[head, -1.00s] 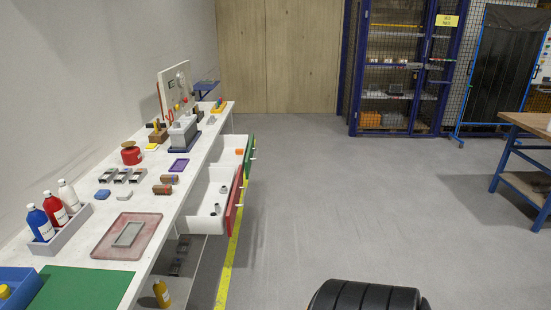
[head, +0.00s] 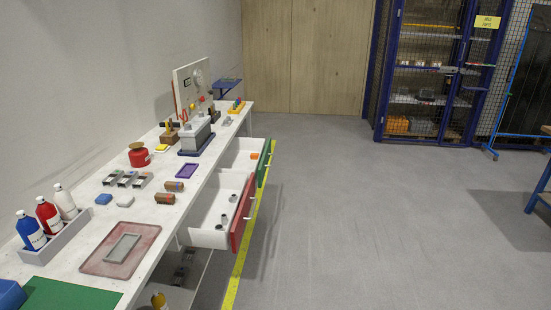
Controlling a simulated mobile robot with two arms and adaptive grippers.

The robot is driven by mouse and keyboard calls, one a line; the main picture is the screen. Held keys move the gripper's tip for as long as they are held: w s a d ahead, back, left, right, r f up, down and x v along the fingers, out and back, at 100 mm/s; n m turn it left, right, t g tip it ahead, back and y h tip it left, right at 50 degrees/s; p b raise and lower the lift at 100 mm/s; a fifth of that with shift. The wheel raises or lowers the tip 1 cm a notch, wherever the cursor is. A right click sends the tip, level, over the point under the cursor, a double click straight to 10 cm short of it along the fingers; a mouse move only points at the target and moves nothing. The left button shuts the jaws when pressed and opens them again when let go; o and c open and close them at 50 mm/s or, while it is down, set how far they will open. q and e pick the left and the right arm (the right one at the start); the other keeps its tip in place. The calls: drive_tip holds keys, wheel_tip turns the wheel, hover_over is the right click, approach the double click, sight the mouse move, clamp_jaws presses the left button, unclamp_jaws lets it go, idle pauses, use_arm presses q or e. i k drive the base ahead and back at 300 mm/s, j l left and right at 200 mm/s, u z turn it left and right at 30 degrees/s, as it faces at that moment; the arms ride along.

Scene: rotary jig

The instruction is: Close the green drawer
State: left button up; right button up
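The green drawer (head: 264,163) is the farther of two drawers under the workbench. It stands pulled out, with its green front facing right and a small orange item (head: 254,156) inside. The red drawer (head: 241,212), nearer to me, is also pulled out and holds several small grey parts. It partly hides the green drawer's near side. Neither of my grippers shows in the head view.
The white workbench (head: 143,211) runs along the left wall with bottles, a pink tray and a green mat on it. A yellow floor line (head: 238,268) passes beside the drawers. Open grey floor (head: 350,230) lies to the right. A blue cage cabinet (head: 425,75) stands at the back.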

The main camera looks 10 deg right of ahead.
sight(236, 160)
drive_tip(key=i+l, duration=0.4)
drive_tip(key=i, duration=0.15)
drive_tip(key=i+l, duration=0.45)
drive_tip(key=i+l+u, duration=0.1)
drive_tip(key=u, duration=0.4)
drive_tip(key=i, duration=0.1)
